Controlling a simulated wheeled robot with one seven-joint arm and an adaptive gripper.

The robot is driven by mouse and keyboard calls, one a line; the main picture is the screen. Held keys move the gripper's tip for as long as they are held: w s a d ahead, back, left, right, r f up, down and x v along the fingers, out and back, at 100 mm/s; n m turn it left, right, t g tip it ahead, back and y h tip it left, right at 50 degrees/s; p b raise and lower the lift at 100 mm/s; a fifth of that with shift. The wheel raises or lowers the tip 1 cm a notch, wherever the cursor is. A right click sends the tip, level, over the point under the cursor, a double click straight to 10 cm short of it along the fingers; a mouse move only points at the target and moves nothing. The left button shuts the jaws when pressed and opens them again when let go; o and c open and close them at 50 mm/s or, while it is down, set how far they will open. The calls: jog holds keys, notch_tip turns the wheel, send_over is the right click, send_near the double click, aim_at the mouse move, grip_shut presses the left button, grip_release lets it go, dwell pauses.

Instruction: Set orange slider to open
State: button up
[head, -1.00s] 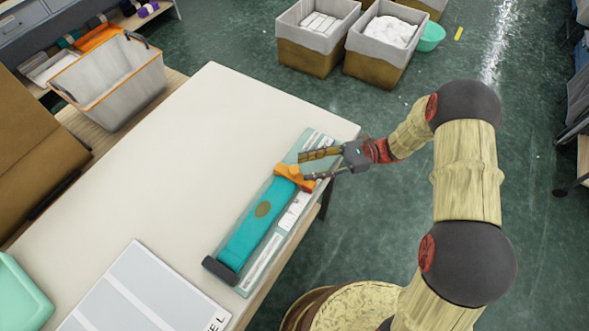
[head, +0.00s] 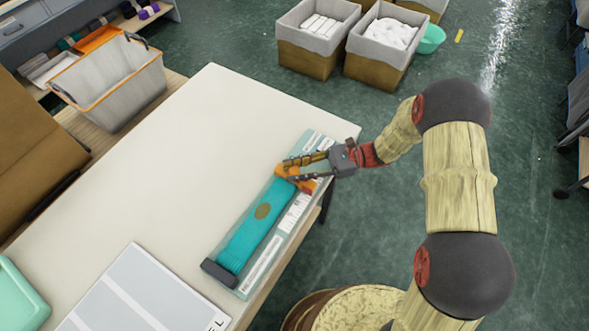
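The orange slider (head: 283,170) sits across the far end of a teal strip (head: 247,238) on a pale green, labelled board (head: 291,222). The strip has a round tan emblem and a dark block (head: 219,272) at its near end. My gripper (head: 288,170) reaches in from the right, with its dark fingers over the slider. The fingers cover part of the slider. I cannot tell whether they press on it or are apart from it.
The board lies near the right edge of a white table (head: 170,170). A grey panelled sheet (head: 140,290) lies at the front, and a mint tray (head: 18,295) at the left. The table's middle is clear. Lined bins (head: 310,60) stand on the floor beyond.

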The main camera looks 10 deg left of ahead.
grip_shut()
dwell(0.4)
jog(key=shift+w+d+p, duration=0.3)
jog(key=shift+w+d, duration=0.1)
jog(key=shift+w, duration=0.6)
jog(key=shift+w+d+p, duration=0.25)
jog(key=shift+w+d, duration=0.15)
jog(key=shift+w, duration=0.55)
jog(key=shift+w+d+p, duration=0.3)
jog(key=shift+w+d, duration=0.1)
jog(key=shift+w, duration=0.6)
jog(key=shift+o, duration=2.4)
grip_release()
jog(key=shift+w, duration=0.1)
jog(key=shift+d, duration=0.15)
jog(key=v, duration=1.1)
jog(key=shift+w+d+f, duration=0.1)
jog(key=shift+w+d, duration=0.05)
jog(key=shift+d, duration=0.2)
